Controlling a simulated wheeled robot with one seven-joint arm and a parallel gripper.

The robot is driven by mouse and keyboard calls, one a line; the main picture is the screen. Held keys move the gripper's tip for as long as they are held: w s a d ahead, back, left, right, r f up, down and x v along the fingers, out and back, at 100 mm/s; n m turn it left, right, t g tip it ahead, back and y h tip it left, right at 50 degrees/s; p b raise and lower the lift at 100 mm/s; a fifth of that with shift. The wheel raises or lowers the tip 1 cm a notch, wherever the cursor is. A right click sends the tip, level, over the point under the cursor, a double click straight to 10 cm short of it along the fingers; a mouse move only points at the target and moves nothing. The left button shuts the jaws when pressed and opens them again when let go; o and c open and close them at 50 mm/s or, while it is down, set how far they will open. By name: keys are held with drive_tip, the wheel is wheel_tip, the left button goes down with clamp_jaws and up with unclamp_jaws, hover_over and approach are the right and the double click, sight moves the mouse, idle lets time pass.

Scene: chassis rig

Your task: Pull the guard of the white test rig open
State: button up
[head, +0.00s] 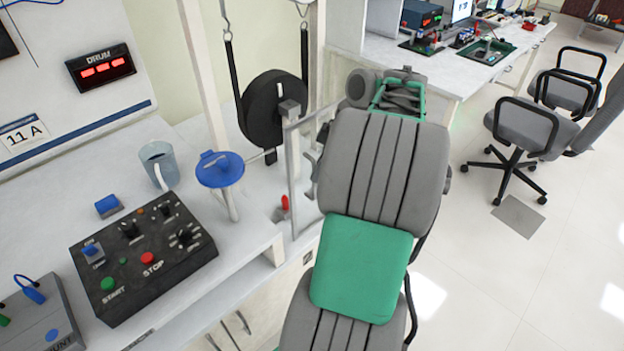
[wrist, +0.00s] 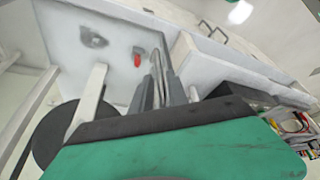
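The white test rig (head: 180,130) stands on the left in the head view, with a black drum (head: 272,112) hung on straps. A thin grey guard frame (head: 292,185) stands upright in front of the drum, and its right part is hidden behind my arm. In the wrist view my gripper (wrist: 160,84) has its two grey fingers close together, reaching toward the rig, with thin light grey bars at and beyond the tips. I cannot tell whether a bar is between the fingers. In the head view my gripper is mostly hidden behind my arm.
A black control box (head: 143,255), a blue-topped stand (head: 220,170) and a clear jug (head: 158,163) sit on the rig's bench. A red knob (head: 285,203) is near the guard's foot. Chairs (head: 530,125) stand far right; the floor between is clear.

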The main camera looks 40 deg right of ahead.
drive_tip(key=x, duration=0.3)
drive_tip(key=shift+w+a+f, duration=0.1)
drive_tip(key=shift+f, duration=0.25)
clamp_jaws()
idle(1.1)
